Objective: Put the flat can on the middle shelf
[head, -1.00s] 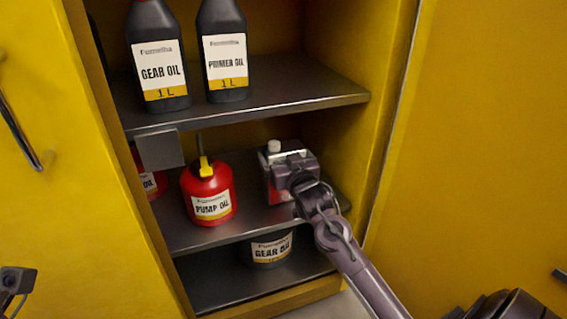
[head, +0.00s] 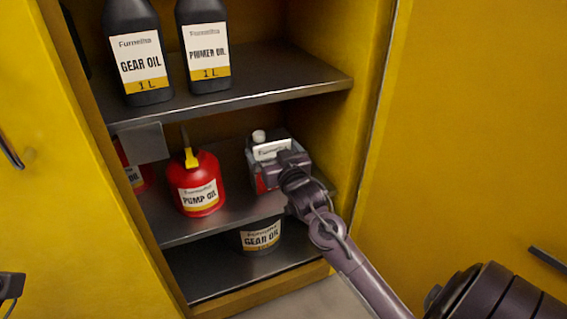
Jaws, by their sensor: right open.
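The flat can (head: 257,180), red and grey with a white cap and a pale label, stands on the middle shelf (head: 180,230) at its right side. My right gripper (head: 275,165) is open at the can's front right side and hides part of it. Its fingertips are hard to make out, and I cannot tell whether they touch the can. My left gripper is not in view; only a small dark part of mine shows at the lower left edge.
A red pump oil can (head: 197,194) stands left of the flat can, with another red can (head: 134,178) farther left. Black bottles (head: 138,60) stand on the upper shelf (head: 270,98). A gear oil tin (head: 260,238) stands below. Yellow doors flank the cabinet.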

